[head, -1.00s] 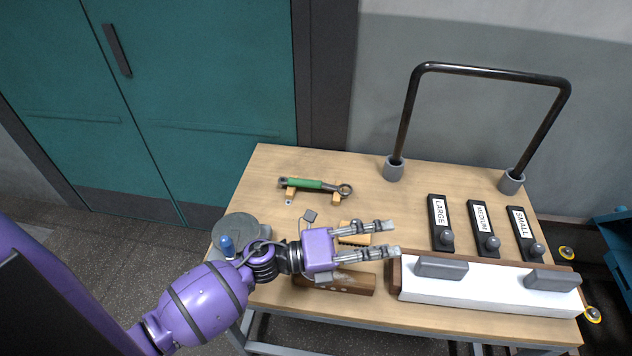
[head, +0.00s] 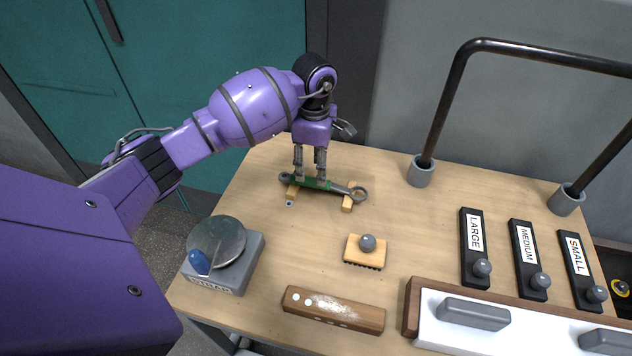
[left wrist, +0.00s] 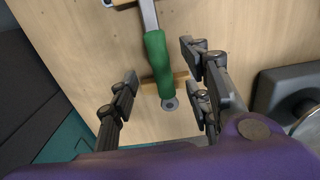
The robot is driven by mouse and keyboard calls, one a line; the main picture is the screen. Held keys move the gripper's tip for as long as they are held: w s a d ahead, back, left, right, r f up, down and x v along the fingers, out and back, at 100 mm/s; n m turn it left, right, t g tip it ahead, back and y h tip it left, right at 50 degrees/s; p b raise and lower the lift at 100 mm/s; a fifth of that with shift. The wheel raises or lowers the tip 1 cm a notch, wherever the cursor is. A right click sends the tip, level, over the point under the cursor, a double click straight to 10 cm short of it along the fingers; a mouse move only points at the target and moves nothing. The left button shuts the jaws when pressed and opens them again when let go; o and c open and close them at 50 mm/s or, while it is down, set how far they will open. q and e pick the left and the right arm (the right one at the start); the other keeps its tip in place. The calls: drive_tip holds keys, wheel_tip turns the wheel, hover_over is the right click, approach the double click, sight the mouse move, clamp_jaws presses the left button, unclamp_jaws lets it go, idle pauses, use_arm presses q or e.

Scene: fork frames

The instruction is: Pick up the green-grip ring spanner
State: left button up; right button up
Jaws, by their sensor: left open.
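The green-grip ring spanner (head: 340,188) lies across two small wooden blocks near the back left of the table. Its ring end points right in the head view. In the left wrist view its green grip (left wrist: 158,58) lies between my fingers. My left gripper (head: 310,178) is open, pointing down at the spanner's green grip, with fingers on either side in the wrist view. I cannot tell whether any finger touches it. The fingers hide part of the grip in the head view. My right gripper is not in view.
A grey dial box (head: 228,262) stands at the front left. A wooden brush (head: 364,253) and a brown wooden block (head: 333,311) lie in front of the spanner. Labelled black holders (head: 474,248) and a black bar frame (head: 446,100) stand right.

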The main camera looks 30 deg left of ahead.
sight(314, 179)
use_arm(q)
wheel_tip(314, 179, down, 5)
clamp_jaws()
idle(0.5)
